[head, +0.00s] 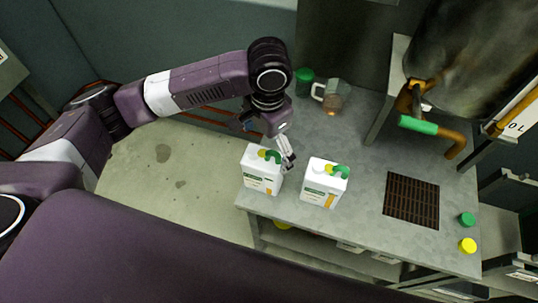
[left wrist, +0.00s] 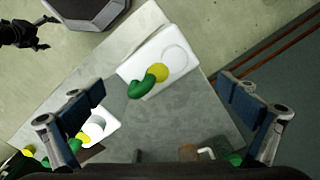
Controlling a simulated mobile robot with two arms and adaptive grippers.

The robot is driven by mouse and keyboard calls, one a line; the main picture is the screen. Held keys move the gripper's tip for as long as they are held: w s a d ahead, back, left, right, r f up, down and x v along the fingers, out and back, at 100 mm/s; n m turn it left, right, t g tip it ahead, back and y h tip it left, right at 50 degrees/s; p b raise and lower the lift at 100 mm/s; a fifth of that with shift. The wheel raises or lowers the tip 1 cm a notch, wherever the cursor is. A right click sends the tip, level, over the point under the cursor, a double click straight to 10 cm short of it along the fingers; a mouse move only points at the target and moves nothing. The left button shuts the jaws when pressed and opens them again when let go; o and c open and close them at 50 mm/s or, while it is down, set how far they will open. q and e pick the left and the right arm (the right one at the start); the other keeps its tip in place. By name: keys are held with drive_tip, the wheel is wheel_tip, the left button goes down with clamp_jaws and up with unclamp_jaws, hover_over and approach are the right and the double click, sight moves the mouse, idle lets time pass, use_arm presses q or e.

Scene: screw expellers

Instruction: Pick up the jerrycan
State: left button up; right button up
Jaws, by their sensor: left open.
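Two white jerrycans stand upright on the grey metal table, each with a green spout and a yellow cap on top. The left jerrycan (head: 262,170) is near the table's left end; the right jerrycan (head: 324,184) is a short way to its right. My left gripper (head: 286,158) is open and empty, above and close to the left jerrycan's right side. In the left wrist view the left jerrycan (left wrist: 155,62) lies between the lines of the spread fingers, beyond the tips. The right jerrycan (left wrist: 99,128) is partly hidden by a finger. My right gripper (left wrist: 28,33) looks small there.
A clear jug (head: 332,96) and a green container (head: 304,82) stand at the back of the table (head: 362,150). A brown grate (head: 411,200), a green cap (head: 467,219) and a yellow cap (head: 467,245) are to the right. A large tank (head: 470,55) with a tap hangs over the back right.

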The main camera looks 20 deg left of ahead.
use_arm(q)
drive_tip(key=shift+s+f, duration=0.2)
drive_tip(key=shift+f, duration=0.2)
drive_tip(key=shift+s+a+f, duration=0.1)
drive_tip(key=shift+s+f, duration=0.3)
drive_tip(key=shift+f, duration=0.3)
drive_tip(key=shift+w+f+p, duration=0.2)
drive_tip(key=shift+f+p, duration=0.05)
drive_tip(key=shift+f, duration=0.4)
drive_tip(key=shift+w+f+p, duration=0.15)
drive_tip(key=shift+f+p, duration=0.05)
drive_tip(key=shift+f, duration=0.4)
wheel_tip(320, 180, down, 2)
drive_tip(key=shift+w+f, duration=0.1)
drive_tip(key=shift+w, duration=0.05)
drive_tip(key=c, duration=1.5)
drive_tip(key=shift+w+r, duration=0.1)
drive_tip(key=shift+r, duration=0.5)
drive_tip(key=shift+c, duration=0.2)
wheel_tip(320, 180, up, 19)
drive_tip(key=m+p, duration=0.1)
drive_tip(key=m, duration=0.3)
hover_over(265, 159)
drive_tip(key=f, duration=1.3)
drive_tip(key=w+f+p, duration=0.1)
drive_tip(key=f, duration=0.6)
use_arm(e)
drive_tip(key=s+r, duration=0.3)
drive_tip(key=shift+s, duration=0.1)
